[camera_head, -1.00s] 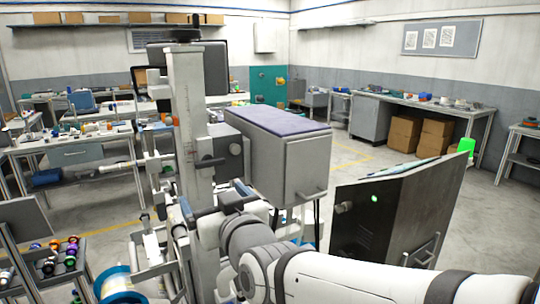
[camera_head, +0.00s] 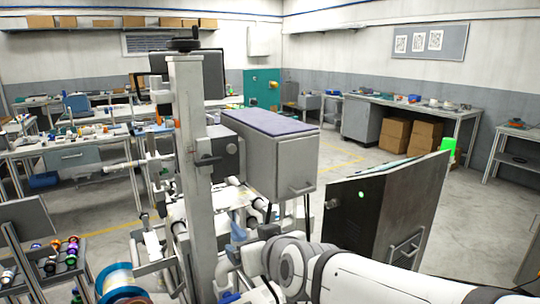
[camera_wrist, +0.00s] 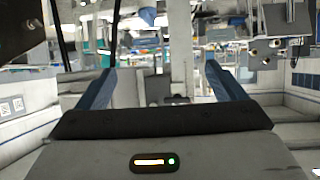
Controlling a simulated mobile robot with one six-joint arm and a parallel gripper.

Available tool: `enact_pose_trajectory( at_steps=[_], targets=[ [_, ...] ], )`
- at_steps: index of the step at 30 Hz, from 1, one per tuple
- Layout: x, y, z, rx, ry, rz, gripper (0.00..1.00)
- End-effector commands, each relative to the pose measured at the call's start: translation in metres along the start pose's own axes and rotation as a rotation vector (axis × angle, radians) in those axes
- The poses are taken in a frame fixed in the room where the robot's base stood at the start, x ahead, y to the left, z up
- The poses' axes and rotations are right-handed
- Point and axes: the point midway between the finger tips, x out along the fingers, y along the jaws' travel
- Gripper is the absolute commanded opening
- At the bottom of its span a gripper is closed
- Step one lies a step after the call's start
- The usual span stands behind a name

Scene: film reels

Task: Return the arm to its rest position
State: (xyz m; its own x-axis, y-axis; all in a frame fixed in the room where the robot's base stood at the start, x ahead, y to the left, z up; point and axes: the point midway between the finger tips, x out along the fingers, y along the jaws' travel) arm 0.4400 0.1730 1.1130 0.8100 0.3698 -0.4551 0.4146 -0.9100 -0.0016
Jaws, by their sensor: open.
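My white arm (camera_head: 375,284) reaches in from the lower right of the head view, bent low in front of the film machine (camera_head: 190,150). In the wrist view my gripper (camera_wrist: 160,88) has its two blue-grey fingers spread wide apart. Nothing is held between them. The wrist view looks upside down, with wall posters low at the left. In the head view the gripper's end is hard to make out among the machine parts.
A grey box with a handle (camera_head: 275,160) juts out beside the machine column. A dark cabinet (camera_head: 385,215) stands close to my arm on the right. A reel (camera_head: 118,280) and a rack of spools (camera_head: 62,255) are at lower left. Open floor lies beyond the cabinet.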

Motion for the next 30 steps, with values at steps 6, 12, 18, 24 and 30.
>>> enact_pose_trajectory(
  at_steps=[6, 12, 18, 24, 30],
  targets=[
    [-0.041, 0.065, 0.076, 0.126, -0.384, 0.135, 0.9],
    [-0.1, 0.095, 0.14, 0.269, -0.709, 0.232, 0.9],
    [-0.132, 0.102, 0.165, 0.339, -0.854, 0.27, 0.9],
    [-0.134, 0.103, 0.168, 0.345, -0.867, 0.273, 0.9],
    [-0.134, 0.102, 0.167, 0.344, -0.866, 0.272, 0.9]
  ],
)
